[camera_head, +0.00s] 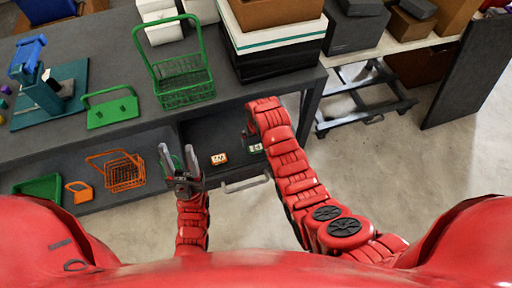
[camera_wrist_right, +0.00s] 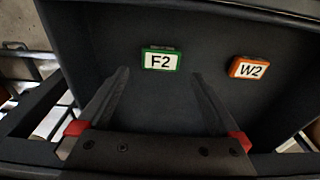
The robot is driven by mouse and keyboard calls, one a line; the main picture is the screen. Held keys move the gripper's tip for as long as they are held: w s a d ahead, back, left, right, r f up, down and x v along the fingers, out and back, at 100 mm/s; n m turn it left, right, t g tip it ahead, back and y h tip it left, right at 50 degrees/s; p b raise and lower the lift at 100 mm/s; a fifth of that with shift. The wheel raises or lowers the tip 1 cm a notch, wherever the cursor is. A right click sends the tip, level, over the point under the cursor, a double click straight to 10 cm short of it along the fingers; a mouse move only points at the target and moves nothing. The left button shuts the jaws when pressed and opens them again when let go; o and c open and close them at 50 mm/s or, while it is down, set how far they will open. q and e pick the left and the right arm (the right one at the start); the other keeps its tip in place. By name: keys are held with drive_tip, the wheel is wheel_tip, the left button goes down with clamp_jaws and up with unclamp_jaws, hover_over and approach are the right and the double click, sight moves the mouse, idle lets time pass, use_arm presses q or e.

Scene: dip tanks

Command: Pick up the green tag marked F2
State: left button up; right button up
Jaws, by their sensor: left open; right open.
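My right gripper (camera_wrist_right: 160,77) is open and empty. Its two dark fingers point toward the tag, with the tag in line with the gap between them, just beyond the tips. In the head view the right fingers are hidden. My left gripper (camera_head: 180,160) is open and empty, raised in front of the shelf.
An orange tag marked W2 (camera_wrist_right: 249,68) lies beside the green tag. It also shows in the head view (camera_head: 219,159). An orange basket (camera_head: 124,175) stands on the lower shelf to the left. The tabletop (camera_head: 120,50) above holds a green basket (camera_head: 186,95).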

sight(256, 148)
drive_tip(key=shift+f+p, duration=0.2)
drive_tip(key=shift+p, duration=0.1)
wheel_tip(256, 148, down, 3)
drive_tip(key=shift+s+r+p, duration=0.1)
drive_tip(key=shift+r+p, duration=0.05)
drive_tip(key=shift+p, duration=0.5)
drive_tip(key=shift+f, duration=0.9)
drive_tip(key=c, duration=1.3)
drive_tip(key=shift+o, duration=0.2)
drive_tip(key=shift+w+a+r, duration=0.1)
drive_tip(key=shift+w+r, duration=0.05)
drive_tip(key=shift+w, duration=0.05)
